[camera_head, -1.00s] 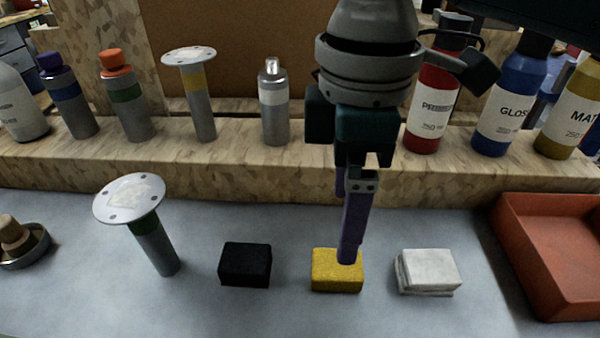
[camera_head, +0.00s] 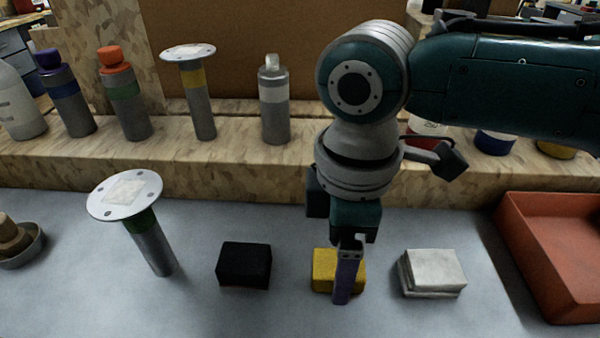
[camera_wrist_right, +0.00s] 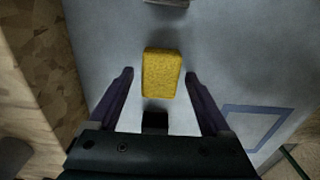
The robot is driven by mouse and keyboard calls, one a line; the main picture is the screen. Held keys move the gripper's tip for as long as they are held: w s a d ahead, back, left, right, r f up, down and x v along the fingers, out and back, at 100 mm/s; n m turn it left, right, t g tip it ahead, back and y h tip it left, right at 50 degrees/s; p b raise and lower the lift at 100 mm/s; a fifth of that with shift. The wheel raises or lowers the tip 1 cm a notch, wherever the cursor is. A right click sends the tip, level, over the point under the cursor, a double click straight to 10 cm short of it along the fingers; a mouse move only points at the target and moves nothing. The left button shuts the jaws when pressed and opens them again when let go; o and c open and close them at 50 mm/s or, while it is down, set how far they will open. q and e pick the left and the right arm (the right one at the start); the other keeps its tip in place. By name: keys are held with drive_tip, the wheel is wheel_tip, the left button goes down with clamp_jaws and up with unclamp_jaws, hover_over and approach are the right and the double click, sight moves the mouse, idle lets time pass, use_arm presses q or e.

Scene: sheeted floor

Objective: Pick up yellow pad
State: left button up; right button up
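The yellow pad (camera_head: 325,270) lies on the grey sheeted surface between a black pad (camera_head: 244,265) and a white folded pad (camera_head: 432,272). My right gripper (camera_head: 346,284) points down at it, and its purple finger covers part of the pad. In the right wrist view, the gripper (camera_wrist_right: 160,73) is open, with one finger on each side of the yellow pad (camera_wrist_right: 162,74) and a gap on both sides. The black pad (camera_wrist_right: 155,122) is partly hidden by the gripper body there. My left gripper is not in view.
A wooden ledge (camera_head: 250,170) behind holds several bottles. A flanged post (camera_head: 150,240) stands at left, beside a round dish (camera_head: 25,250). A red tray (camera_head: 550,260) is at right. A blue outline (camera_wrist_right: 258,125) marks the sheet in the wrist view.

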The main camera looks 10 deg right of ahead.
drive_tip(key=c, duration=1.2)
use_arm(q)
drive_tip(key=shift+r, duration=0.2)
use_arm(e)
drive_tip(key=shift+r, duration=0.5)
use_arm(q)
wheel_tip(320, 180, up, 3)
drive_tip(key=p, duration=0.3)
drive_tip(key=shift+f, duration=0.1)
use_arm(e)
wheel_tip(320, 180, up, 19)
drive_tip(key=shift+r, duration=0.1)
